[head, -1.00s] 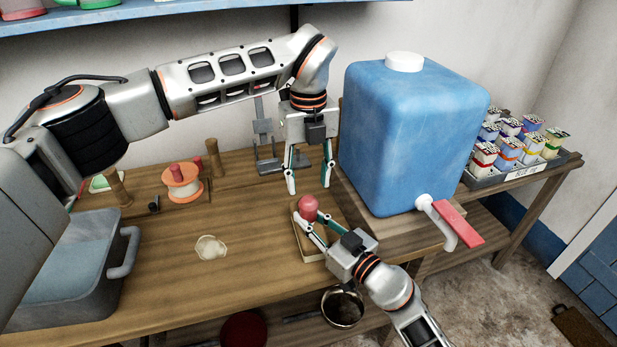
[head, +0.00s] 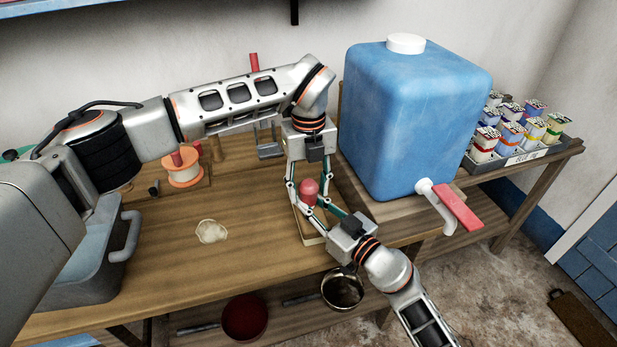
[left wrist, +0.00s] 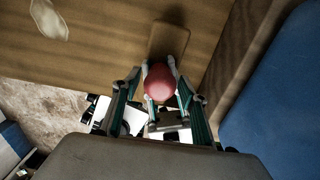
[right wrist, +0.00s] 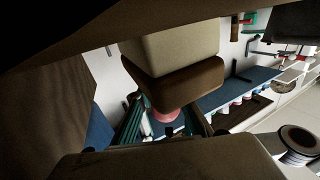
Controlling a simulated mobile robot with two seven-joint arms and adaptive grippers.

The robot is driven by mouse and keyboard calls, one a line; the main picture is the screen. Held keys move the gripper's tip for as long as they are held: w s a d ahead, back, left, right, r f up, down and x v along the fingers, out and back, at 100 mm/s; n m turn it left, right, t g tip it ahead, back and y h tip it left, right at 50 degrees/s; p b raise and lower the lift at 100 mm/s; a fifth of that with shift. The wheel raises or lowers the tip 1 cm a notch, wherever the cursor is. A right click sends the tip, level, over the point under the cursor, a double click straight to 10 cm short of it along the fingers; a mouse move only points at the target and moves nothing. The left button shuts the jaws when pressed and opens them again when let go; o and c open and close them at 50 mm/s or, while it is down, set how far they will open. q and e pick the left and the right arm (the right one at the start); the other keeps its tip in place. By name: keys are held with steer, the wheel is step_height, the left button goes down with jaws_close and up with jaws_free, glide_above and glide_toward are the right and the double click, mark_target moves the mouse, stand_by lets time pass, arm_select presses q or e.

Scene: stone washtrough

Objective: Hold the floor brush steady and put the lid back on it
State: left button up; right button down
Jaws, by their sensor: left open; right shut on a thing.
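The floor brush (head: 307,231) stands on the wooden table as a small brown block over a pale lower part; it shows large in the right wrist view (right wrist: 180,80). A red rounded knob (head: 309,187) rises over it; I cannot tell whether it is the lid, and no separate lid shows. My right gripper (head: 316,213) is shut low around the red piece, from the front right. My left gripper (head: 308,203) points down from above, open, its fingers on either side of the red knob, which lies between them in the left wrist view (left wrist: 160,82). Any finger contact is unclear.
A big blue water container (head: 415,120) with a red tap (head: 456,208) stands close on the right. A grey basin (head: 90,265) and an orange spool (head: 183,168) are at left. A pale flat patch (head: 211,231) lies mid-table. Pans (head: 343,288) sit below.

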arm_select(q)
steer(key=shift+f, duration=0.15)
steer(key=shift+c, duration=0.4)
steer(key=c, duration=1.1)
steer(key=o, duration=1.3)
steer(key=shift+c, duration=0.2)
steer(key=shift+r, duration=2.3)
steer(key=shift+c, duration=0.4)
step_height(320, 180, up, 4)
steer(key=shift+f, duration=0.25)
